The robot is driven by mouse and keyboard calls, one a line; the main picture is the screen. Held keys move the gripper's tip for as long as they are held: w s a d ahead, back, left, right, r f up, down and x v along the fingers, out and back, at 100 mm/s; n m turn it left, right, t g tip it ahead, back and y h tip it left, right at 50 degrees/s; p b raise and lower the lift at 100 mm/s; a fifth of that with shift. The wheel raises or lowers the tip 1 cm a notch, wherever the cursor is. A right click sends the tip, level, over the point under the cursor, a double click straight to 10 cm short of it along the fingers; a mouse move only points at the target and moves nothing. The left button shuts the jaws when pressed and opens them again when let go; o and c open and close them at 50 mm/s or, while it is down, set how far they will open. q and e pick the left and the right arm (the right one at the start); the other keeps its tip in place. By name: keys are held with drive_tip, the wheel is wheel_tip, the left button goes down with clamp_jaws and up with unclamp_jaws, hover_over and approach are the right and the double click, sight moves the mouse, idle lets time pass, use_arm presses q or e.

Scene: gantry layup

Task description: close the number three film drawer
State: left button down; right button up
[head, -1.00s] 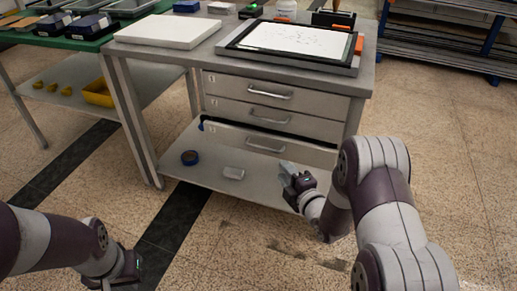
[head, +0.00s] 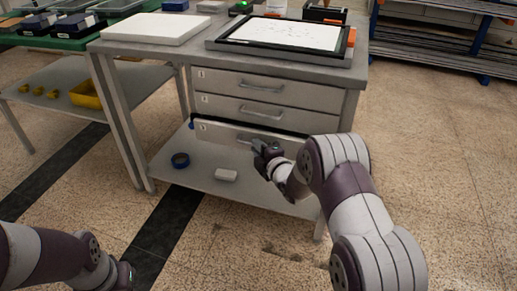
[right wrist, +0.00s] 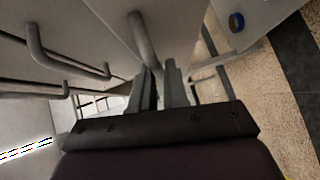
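The number three film drawer (head: 222,133) is the lowest of three grey drawers under the bench. Its front stands out from the cabinet, with a dark gap along its top edge. Its bar handle (head: 243,139) is partly hidden by my right gripper (head: 258,147), which is at the handle's right end. In the right wrist view, the two fingers (right wrist: 164,85) are close together with a narrow gap, and a handle bar (right wrist: 143,45) reaches to them. I cannot tell whether they grip it. My left gripper (head: 125,277) is low at the left, its fingers unclear.
The number one drawer (head: 225,82) and number two drawer (head: 222,105) look shut. A blue tape roll (head: 180,160) and a white block (head: 226,175) lie on the lower shelf (head: 195,178). A framed light panel (head: 282,34) is on the bench top. The floor in front is clear.

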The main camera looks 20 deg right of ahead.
drive_tip(key=shift+w+d+f+b, duration=0.1)
drive_tip(key=shift+w+d+b, duration=0.15)
drive_tip(key=shift+w+d, duration=0.3)
drive_tip(key=shift+w+d+b, duration=0.2)
drive_tip(key=shift+w+d, duration=0.1)
drive_tip(key=shift+w, duration=0.4)
clamp_jaws()
drive_tip(key=shift+w+d, duration=0.2)
drive_tip(key=shift+w, duration=0.05)
drive_tip(key=shift+r, duration=0.3)
drive_tip(key=o, duration=0.6)
unclamp_jaws()
drive_tip(key=shift+c, duration=0.2)
drive_tip(key=shift+o, duration=0.3)
drive_tip(key=shift+w+d+f, duration=0.1)
drive_tip(key=shift+f, duration=0.05)
drive_tip(key=p, duration=0.5)
approach(262, 139)
drive_tip(key=s, duration=0.3)
drive_tip(key=shift+s+d, duration=0.15)
drive_tip(key=shift+d, duration=0.05)
